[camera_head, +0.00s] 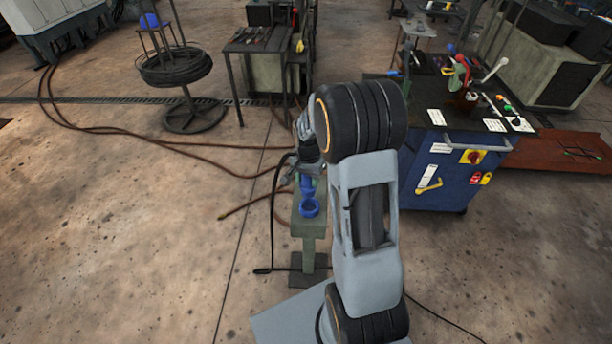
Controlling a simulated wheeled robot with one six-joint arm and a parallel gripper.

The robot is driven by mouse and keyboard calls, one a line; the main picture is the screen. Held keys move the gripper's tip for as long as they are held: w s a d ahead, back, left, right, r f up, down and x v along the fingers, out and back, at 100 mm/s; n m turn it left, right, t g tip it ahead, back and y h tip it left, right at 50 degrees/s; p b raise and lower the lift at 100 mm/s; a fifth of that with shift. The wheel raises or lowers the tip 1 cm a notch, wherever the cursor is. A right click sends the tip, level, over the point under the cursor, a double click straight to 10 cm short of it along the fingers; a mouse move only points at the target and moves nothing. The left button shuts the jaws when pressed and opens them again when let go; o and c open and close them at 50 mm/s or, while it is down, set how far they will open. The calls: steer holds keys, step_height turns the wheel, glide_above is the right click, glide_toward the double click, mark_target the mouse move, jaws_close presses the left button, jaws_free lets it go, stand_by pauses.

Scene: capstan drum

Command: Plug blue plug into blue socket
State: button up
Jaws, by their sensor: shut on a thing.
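The blue socket (310,208) is a round, ring-like piece on top of a narrow grey-green stand (307,229), left of my arm. My gripper (308,173) is just above and behind it in the picture, partly hidden by my arm. It is shut on the blue plug (307,187), which shows as a small blue shape below the jaws. The plug appears right at the socket's far edge. I cannot tell whether they touch or whether the plug is over the opening. A black cable (273,215) hangs left of the stand to the floor.
A blue cabinet (438,185) with tools on top stands right of my arm. A wire-coil stand (185,75) and a dark tool table (262,38) are at the back. Brown hoses (120,150) lie on the floor. The floor at left is mostly clear.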

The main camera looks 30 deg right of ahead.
mark_target(309, 194)
steer(key=shift+d+f+b, duration=0.15)
steer(key=shift+f+b, duration=0.2)
steer(key=shift+f, duration=0.2)
steer(key=shift+d+f+b, duration=0.15)
steer(key=shift+f+b, duration=0.2)
steer(key=shift+f, duration=0.15)
steer(key=shift+f+b, duration=2.25)
steer(key=shift+f, duration=0.85)
steer(key=o, duration=1.1)
steer(key=shift+a, duration=0.1)
step_height(309, 194, up, 14)
steer(key=shift+f, duration=0.1)
